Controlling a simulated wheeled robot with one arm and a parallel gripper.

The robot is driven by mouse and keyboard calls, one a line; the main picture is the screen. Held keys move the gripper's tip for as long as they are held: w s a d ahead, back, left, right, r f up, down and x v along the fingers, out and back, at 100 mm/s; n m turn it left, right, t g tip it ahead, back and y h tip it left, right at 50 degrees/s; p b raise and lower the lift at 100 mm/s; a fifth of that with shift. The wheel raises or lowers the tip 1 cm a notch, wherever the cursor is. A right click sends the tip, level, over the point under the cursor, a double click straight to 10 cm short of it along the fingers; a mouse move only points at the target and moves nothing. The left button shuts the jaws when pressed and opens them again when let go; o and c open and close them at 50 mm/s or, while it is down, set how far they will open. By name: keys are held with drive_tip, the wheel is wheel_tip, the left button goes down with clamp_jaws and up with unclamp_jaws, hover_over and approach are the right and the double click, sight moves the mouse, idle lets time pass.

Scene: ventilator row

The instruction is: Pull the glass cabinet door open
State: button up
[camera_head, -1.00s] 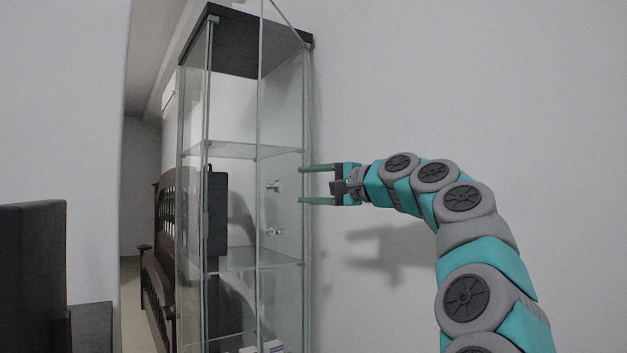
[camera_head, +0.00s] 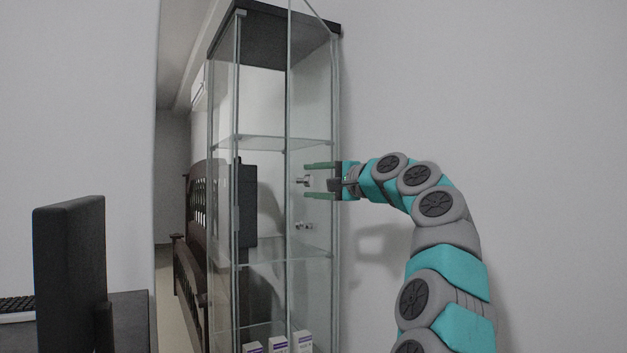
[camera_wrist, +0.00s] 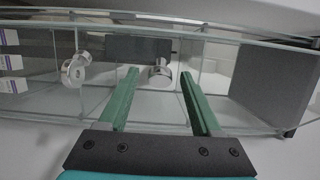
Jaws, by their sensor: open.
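The tall glass cabinet (camera_head: 262,143) has a black top and stands against the wall. Its glass door (camera_head: 312,90) has a slanted top edge rising toward me and looks ajar, though the clear glass makes this hard to judge. Two silver knobs show, an upper one (camera_head: 301,181) and a lower one (camera_head: 303,226). My gripper (camera_head: 307,181) is open, its green fingers above and below the upper knob's level. In the wrist view one knob (camera_wrist: 160,74) lies between the open fingertips (camera_wrist: 158,76), with gaps on both sides. The other knob (camera_wrist: 75,69) is left of the fingers.
Small white boxes (camera_head: 279,346) stand low in the cabinet. A black monitor (camera_head: 70,270) is on a dark desk (camera_head: 130,320) at the left. A dark wooden bed frame (camera_head: 190,260) shows beyond the cabinet. The bare wall (camera_head: 520,120) is close behind my arm.

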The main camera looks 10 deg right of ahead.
drive_tip(key=shift+c, duration=0.2)
clamp_jaws()
idle(0.5)
idle(0.9)
